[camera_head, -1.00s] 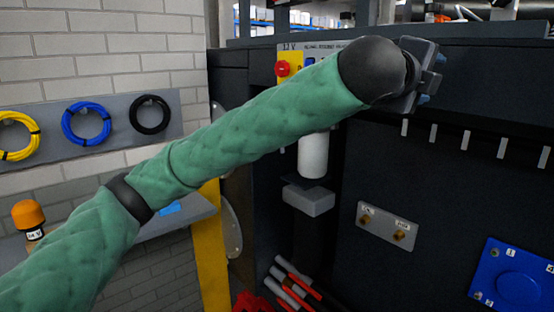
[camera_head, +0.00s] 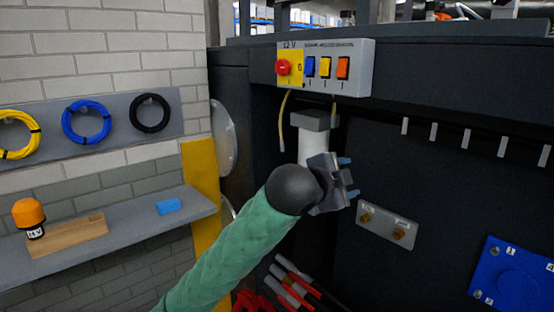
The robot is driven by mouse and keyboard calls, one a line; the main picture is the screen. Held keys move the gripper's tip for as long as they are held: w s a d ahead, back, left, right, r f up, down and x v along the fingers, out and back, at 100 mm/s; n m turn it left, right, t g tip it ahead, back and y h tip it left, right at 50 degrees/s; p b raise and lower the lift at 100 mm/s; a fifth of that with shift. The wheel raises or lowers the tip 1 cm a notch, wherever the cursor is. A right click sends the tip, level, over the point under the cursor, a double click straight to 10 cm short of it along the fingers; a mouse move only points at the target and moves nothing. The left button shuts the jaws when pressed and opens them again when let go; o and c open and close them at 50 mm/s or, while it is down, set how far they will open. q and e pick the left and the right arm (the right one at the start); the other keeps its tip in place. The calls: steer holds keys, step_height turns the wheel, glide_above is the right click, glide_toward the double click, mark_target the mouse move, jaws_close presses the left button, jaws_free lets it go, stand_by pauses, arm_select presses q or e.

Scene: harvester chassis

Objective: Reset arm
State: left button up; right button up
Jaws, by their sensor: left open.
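My left arm, in a green quilted sleeve with a dark joint, comes up from the bottom in the head view. Its left gripper (camera_head: 346,178) is open and empty. It is in front of the dark chassis (camera_head: 450,100), below the switch box and left of the plate with two brass fittings. I cannot tell whether it touches anything. The arm hides part of the white cylinder (camera_head: 312,149) behind it. My right gripper is not in view.
A switch box (camera_head: 360,66) with a red knob and coloured switches is above. A fitting plate (camera_head: 386,225) and a blue plate (camera_head: 512,275) are on the right. A shelf (camera_head: 130,222) with an orange beacon (camera_head: 28,214) is on the left. Cables (camera_head: 292,284) lie below.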

arm_select(q)
steer(key=s+a+f+n+g+y, duration=0.15)
steer(key=s+a+f+n, duration=0.35)
steer(key=f, duration=0.6)
steer(key=s+a+f+n+y, duration=0.1)
steer(key=a+f+n+y, duration=0.15)
steer(key=a+f, duration=0.7)
steer(key=s+a+f+n+g+y, duration=0.15)
steer(key=a+f+n, duration=0.3)
steer(key=f, duration=0.85)
steer(key=s+a+f+n+g+y, duration=0.2)
steer(key=s+a+f+n, duration=0.1)
steer(key=s+a+f, duration=0.85)
steer(key=s+a+f+n+g+y, duration=0.35)
steer(key=s+a+f, duration=0.35)
steer(key=s, duration=0.8)
steer(key=s+d+f, duration=0.1)
steer(key=d+f, duration=0.2)
steer(key=f, duration=1.1)
steer(key=s+d+f+g+h, duration=0.1)
steer(key=s+d+f, duration=0.1)
steer(key=f, duration=1.3)
steer(key=shift+d, duration=0.45)
steer(key=shift+g, duration=0.25)
